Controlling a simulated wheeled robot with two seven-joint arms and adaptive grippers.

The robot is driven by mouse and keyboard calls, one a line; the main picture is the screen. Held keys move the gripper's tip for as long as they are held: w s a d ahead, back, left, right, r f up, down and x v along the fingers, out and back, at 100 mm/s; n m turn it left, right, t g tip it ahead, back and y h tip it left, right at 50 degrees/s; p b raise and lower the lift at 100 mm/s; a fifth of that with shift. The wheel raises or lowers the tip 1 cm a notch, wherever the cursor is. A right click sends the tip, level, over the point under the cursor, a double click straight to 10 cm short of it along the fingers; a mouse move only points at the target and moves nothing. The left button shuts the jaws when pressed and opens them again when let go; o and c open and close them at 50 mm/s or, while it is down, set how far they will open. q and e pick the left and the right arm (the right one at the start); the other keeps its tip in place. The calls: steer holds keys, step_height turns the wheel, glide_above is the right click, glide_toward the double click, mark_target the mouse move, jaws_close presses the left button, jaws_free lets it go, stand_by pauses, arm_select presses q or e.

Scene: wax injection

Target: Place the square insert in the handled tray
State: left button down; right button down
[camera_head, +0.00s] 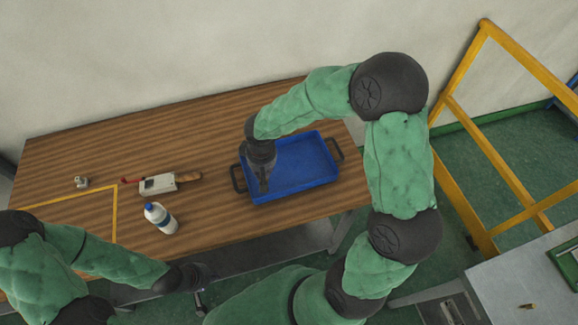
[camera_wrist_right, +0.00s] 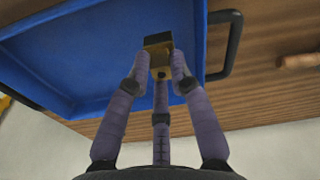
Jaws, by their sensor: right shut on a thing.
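The blue handled tray (camera_head: 325,176) lies on the wooden table, with a dark handle at each side. My right gripper (camera_head: 263,183) reaches down over the left part of the tray. In the right wrist view my right gripper (camera_wrist_right: 159,66) is shut on the brass-coloured square insert (camera_wrist_right: 158,44), which has a dark top. The insert is over the blue tray floor (camera_wrist_right: 95,60), near the wall by a handle; I cannot tell whether it touches. In the head view the gripper hides it. My left gripper (camera_head: 200,277) is at the table's front edge, its fingers too dark to read.
Yellow tape (camera_head: 115,212) marks the left table area. A yellow frame (camera_head: 483,135) and grey bench (camera_head: 525,283) stand right.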

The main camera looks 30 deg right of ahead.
steer(key=s+d+r+n+p, duration=0.1)
steer(key=s+r+n+p, duration=0.2)
steer(key=s+r+n, duration=0.45)
steer(key=m+b, duration=0.8)
steer(key=b, duration=0.4)
glide_toward(288, 167)
steer(key=shift+a+f, duration=0.2)
steer(key=shift+a, duration=0.15)
steer(key=shift+d+f, duration=0.1)
steer(key=shift+f, duration=0.1)
steer(key=shift+w+d+f+b, duration=0.15)
steer(key=shift+f+b, duration=0.3)
steer(key=shift+f, duration=1.25)
steer(key=shift+f, duration=0.1)
